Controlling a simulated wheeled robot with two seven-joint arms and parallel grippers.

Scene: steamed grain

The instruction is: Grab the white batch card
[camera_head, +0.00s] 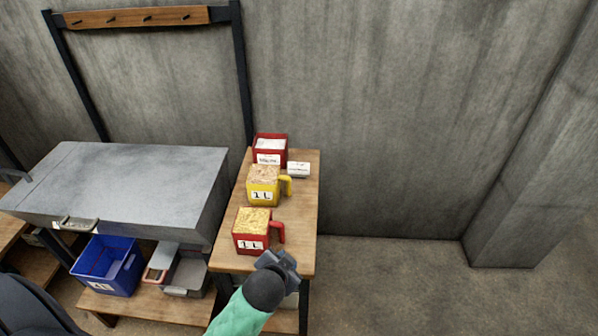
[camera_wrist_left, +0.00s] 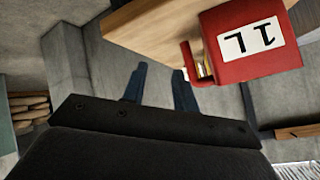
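A small white card (camera_head: 298,169) with dark print, which looks like the batch card, is at the back right of the narrow wooden table, beside a red box. My left gripper (camera_head: 280,262) is at the table's front right, beside the red 1 L jug (camera_head: 249,236) and well short of the card. In the left wrist view its two fingers (camera_wrist_left: 160,76) stand apart with nothing between them. The red jug (camera_wrist_left: 286,62) is close beyond the fingertips there, shown upside down. The card is not visible in that view. My right gripper is not in view.
A yellow 1 L jug (camera_head: 263,187) stands between the red jug and the red box (camera_head: 270,147), its handle pointing right. The table's (camera_head: 305,215) right strip is bare. A grey counter (camera_head: 130,185) is on the left, with a blue bin (camera_head: 108,268) below. Floor at right is clear.

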